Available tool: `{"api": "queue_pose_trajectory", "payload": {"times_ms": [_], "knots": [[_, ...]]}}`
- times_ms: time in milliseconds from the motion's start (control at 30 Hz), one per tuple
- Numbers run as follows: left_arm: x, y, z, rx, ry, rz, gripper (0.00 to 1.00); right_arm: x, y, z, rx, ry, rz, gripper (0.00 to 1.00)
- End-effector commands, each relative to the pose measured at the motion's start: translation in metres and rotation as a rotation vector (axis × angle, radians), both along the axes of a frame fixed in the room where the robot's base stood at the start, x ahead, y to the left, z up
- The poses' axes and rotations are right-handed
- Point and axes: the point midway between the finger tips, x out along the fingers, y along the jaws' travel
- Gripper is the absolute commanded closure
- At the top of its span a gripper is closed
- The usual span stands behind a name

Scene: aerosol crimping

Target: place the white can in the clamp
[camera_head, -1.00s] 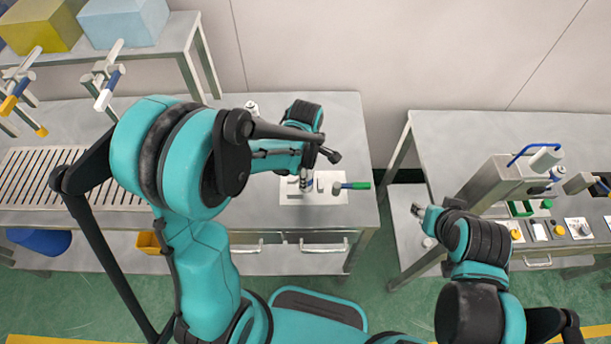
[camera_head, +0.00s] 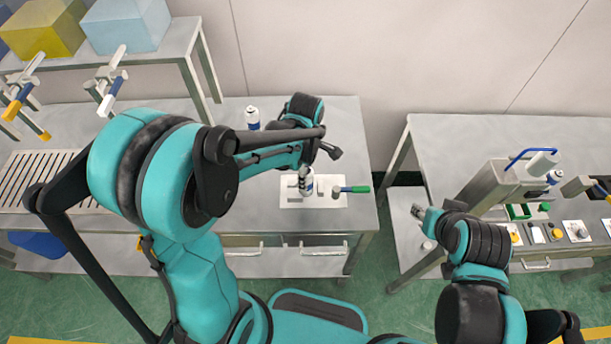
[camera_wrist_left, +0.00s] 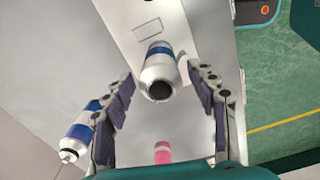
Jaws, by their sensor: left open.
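A white can with a blue band (camera_wrist_left: 158,72) shows in the left wrist view, its dark open top facing the camera. It stands between the spread fingers of my left gripper (camera_wrist_left: 162,80), with gaps on both sides. In the head view this can (camera_head: 308,185) is at the clamp (camera_head: 325,199), a white plate with a green-handled lever on the table. The gripper partly covers the can and the clamp jaws, so the exact seating cannot be told. My right gripper (camera_head: 418,212) is away to the right, over the gap between tables, too small to read.
Another white and blue can (camera_head: 252,118) stands at the back of the table; one also shows at left in the left wrist view (camera_wrist_left: 80,131). A small pink thing (camera_wrist_left: 163,152) lies below centre there. The right table (camera_head: 450,140) carries a machine. A slotted rack (camera_head: 35,180) is at left.

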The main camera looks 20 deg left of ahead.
Motion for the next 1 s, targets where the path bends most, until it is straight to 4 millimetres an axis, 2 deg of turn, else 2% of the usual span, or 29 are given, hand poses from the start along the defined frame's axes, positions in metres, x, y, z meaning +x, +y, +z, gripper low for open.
{"api": "queue_pose_trajectory", "payload": {"times_ms": [33, 200, 333, 567, 667, 1000], "knots": [[0.000, 0.000, 0.016, 0.000, 0.000, 0.000, 0.42, 0.000, 0.000, 0.007, 0.000, 0.000, 0.000, 0.60], [0.000, 0.000, 0.053, 0.000, 0.000, 0.000, 0.42, 0.000, 0.000, 0.016, 0.000, 0.000, 0.000, 0.60], [0.000, 0.000, 0.072, 0.000, 0.000, 0.000, 0.42, 0.000, 0.000, 0.021, 0.000, 0.000, 0.000, 0.60], [-0.005, 0.002, 0.090, -0.001, -0.019, -0.053, 0.42, 0.000, 0.000, 0.023, 0.000, 0.000, 0.000, 0.60], [-0.013, 0.007, 0.100, 0.000, -0.068, -0.179, 0.42, 0.000, 0.000, 0.023, 0.000, 0.000, 0.000, 0.60], [-0.062, 0.029, 0.135, 0.138, -0.325, -0.888, 0.42, 0.000, 0.000, 0.023, 0.000, 0.000, 0.000, 0.60]]}}
